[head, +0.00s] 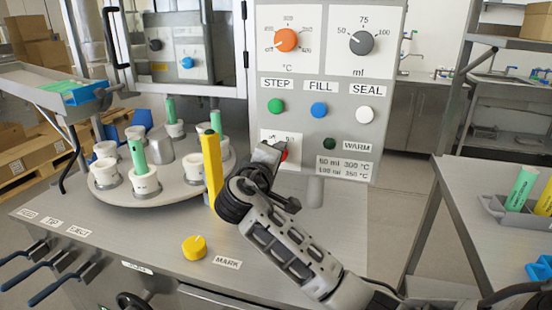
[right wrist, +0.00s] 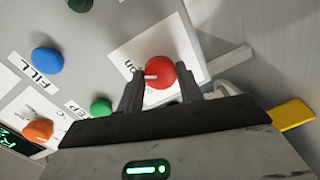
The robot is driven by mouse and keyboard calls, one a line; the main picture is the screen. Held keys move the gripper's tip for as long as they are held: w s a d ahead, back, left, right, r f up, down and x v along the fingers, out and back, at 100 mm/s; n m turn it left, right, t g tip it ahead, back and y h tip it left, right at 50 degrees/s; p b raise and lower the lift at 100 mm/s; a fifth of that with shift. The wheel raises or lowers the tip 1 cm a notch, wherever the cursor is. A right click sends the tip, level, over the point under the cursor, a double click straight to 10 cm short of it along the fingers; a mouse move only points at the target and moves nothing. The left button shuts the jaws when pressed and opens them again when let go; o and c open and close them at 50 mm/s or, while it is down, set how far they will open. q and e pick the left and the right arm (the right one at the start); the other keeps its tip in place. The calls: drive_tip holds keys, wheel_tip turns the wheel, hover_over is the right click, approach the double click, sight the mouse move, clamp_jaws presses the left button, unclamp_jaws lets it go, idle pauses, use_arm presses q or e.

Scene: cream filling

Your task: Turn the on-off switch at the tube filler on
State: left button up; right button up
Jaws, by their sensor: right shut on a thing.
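The red on-off switch (right wrist: 161,75) is a round knob on a white label plate on the grey filler panel. Its white pointer mark shows on the left side of the knob in the right wrist view, and an "on" label is printed up and left of it. My right gripper (right wrist: 163,92) is shut on the knob, one finger on each side. My left gripper is in neither view.
Above the switch are green (head: 275,105), blue (head: 319,110) and white (head: 364,115) buttons, with orange (head: 286,40) and grey (head: 362,42) dials higher up. A yellow post (head: 212,170) and a turntable (head: 165,195) with tubes in holders stand left of my right arm.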

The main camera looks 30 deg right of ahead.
drive_tip(key=shift+f, duration=0.1)
drive_tip(key=o, duration=1)
drive_tip(key=shift+a, duration=0.1)
use_arm(q)
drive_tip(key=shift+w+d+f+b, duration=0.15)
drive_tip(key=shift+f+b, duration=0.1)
drive_tip(key=shift+b, duration=0.6)
use_arm(e)
drive_tip(key=v, duration=1.6)
